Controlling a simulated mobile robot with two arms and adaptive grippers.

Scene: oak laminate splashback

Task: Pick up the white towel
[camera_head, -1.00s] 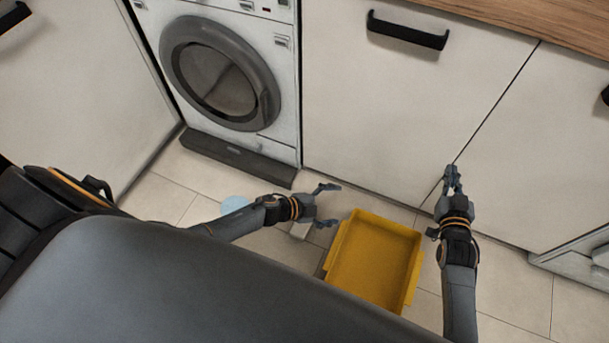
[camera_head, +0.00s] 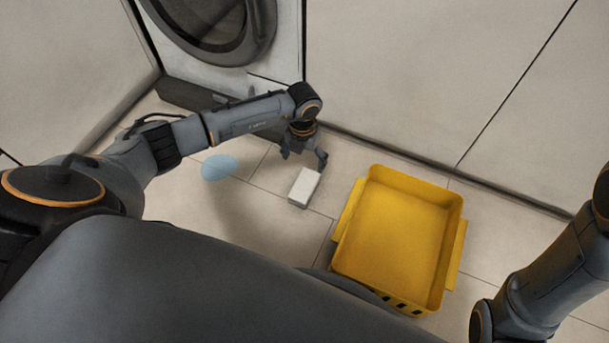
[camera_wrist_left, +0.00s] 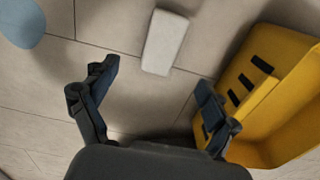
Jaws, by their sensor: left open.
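The white towel (camera_head: 304,187) is a small folded block lying on the tiled floor, left of the yellow crate. In the left wrist view the towel (camera_wrist_left: 165,42) lies beyond the fingertips, toward the top middle. My left gripper (camera_head: 305,158) points down just behind the towel in the head view, open and empty. In the left wrist view its two fingers (camera_wrist_left: 153,82) are spread wide, apart from the towel. My right arm shows at the lower right of the head view, but its gripper is outside the picture.
A yellow crate (camera_head: 458,232) stands on the floor right of the towel; its side (camera_wrist_left: 236,84) is close to one finger in the wrist view. A flat light-blue round thing (camera_head: 219,167) lies left. The washing machine (camera_head: 283,48) and white cabinet fronts (camera_head: 400,80) stand behind.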

